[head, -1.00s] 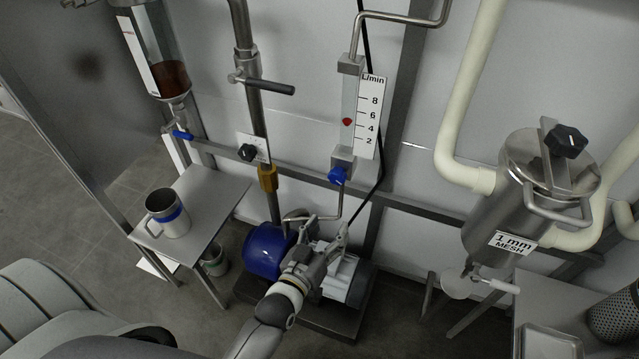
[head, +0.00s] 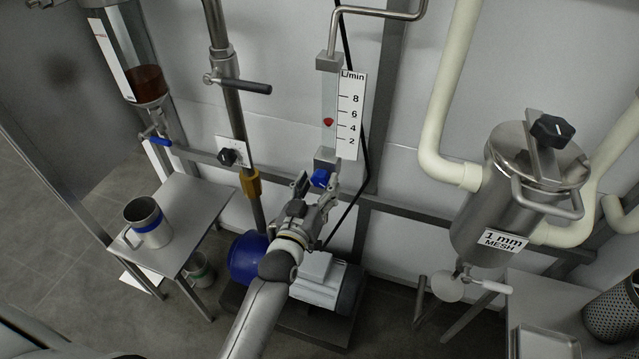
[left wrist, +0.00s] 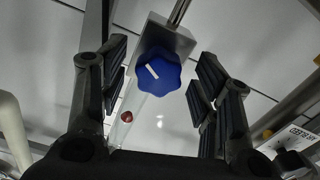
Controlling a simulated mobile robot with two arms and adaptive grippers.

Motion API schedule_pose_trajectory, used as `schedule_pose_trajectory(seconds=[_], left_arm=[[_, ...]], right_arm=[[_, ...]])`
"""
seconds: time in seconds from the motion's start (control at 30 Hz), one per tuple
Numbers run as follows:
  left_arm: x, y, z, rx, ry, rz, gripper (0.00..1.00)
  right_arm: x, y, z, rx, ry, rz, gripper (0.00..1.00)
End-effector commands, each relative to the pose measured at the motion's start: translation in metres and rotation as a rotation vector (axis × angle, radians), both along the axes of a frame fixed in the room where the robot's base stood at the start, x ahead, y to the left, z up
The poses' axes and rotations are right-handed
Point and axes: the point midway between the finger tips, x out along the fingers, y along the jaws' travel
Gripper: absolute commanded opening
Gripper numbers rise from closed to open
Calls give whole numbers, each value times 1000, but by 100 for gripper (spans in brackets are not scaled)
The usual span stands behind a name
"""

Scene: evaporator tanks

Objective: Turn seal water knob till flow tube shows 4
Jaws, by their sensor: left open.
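The blue seal water knob (head: 320,178) sits at the bottom of the flow tube (head: 328,98). In the left wrist view the lobed knob (left wrist: 158,73) has a white mark pointing up and left. The red float (head: 328,122) is close to the 4 mark on the L/min scale (head: 350,115), seen at an angle. My left gripper (head: 317,190) is open just below the knob in the head view. In the left wrist view its fingers stand on either side of the knob, with gaps. Whether they reach its depth is unclear. My right gripper is not in view.
A blue motor pump (head: 245,258) stands below the arm. A black knob (head: 228,157) and a pipe with a lever (head: 240,85) are to the left. A mug (head: 148,222) stands on a side table. A steel strainer (head: 480,215) is at right.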

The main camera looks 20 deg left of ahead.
Motion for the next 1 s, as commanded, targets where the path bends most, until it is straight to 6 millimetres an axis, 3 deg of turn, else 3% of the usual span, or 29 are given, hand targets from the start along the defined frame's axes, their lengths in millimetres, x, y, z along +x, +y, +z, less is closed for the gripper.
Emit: schedule_pose_trajectory(seconds=[0.17,0.47,0.83,1.0], left_arm=[[11,0,0,0,-1,0,58],[13,0,0,0,1,0,58],[12,0,0,0,0,0,12],[12,-1,1,-9,1,0,12]], right_arm=[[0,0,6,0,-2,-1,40],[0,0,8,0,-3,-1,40],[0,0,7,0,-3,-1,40],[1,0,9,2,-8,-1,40]])
